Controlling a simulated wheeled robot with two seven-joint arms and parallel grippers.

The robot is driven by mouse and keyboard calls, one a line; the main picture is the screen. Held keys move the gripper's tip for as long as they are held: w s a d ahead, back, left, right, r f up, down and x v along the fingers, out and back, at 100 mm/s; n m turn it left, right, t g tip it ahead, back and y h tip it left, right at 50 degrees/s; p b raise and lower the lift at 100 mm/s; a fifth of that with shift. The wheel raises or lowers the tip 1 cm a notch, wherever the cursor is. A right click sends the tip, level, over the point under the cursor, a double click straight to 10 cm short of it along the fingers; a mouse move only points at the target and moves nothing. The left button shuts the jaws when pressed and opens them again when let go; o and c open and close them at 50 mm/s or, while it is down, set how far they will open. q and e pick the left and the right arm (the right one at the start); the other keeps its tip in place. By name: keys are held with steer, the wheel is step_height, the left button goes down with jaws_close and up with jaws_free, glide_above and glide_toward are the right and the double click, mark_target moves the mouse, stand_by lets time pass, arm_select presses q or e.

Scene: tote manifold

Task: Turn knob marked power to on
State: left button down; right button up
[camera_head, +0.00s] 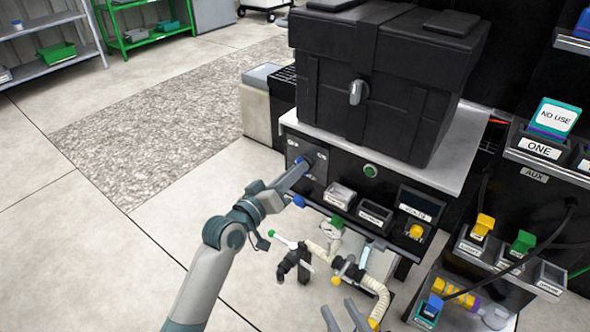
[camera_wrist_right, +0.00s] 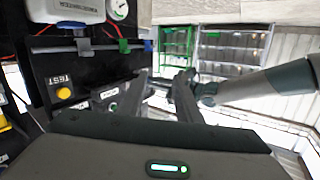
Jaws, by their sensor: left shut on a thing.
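The power knob is largely hidden by my left gripper (camera_head: 301,164) at a dark panel (camera_head: 317,173) on the left of the black workstation front. Small white labels sit on this panel, too small to read surely. My left gripper reaches in from lower left and is shut on the knob. My left arm also shows at the right of the right wrist view (camera_wrist_right: 262,90). My right gripper (camera_head: 343,314) is at the bottom of the head view, apart from the panel. It is open and empty, its two fingers spread in the right wrist view (camera_wrist_right: 163,88).
A large black case (camera_head: 380,75) stands on the worktop (camera_head: 462,150). A green button (camera_head: 370,171), small bins (camera_head: 340,195) and a yellow button (camera_head: 415,231) lie right of the panel. Hoses and valves (camera_head: 345,265) are below. The floor at left is clear.

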steer(key=s+d+f+g+h+p, duration=0.2)
steer(key=s+d+f+g+p, duration=0.25)
steer(key=f+g, duration=0.4)
arm_select(q)
steer(key=shift+s+m+p, duration=0.1)
steer(key=shift+m+p, duration=2.75)
steer(key=shift+m, duration=5.35)
arm_select(e)
steer(key=s+d+f+g+h, duration=0.3)
steer(key=s+d+g, duration=0.1)
steer(key=s+d, duration=0.3)
steer(key=shift+d+m+h, duration=0.3)
steer(key=shift+d+m, duration=0.1)
steer(key=shift+d, duration=0.2)
arm_select(q)
steer(key=c, duration=1.8)
jaws_free()
steer(key=shift+s, duration=0.1)
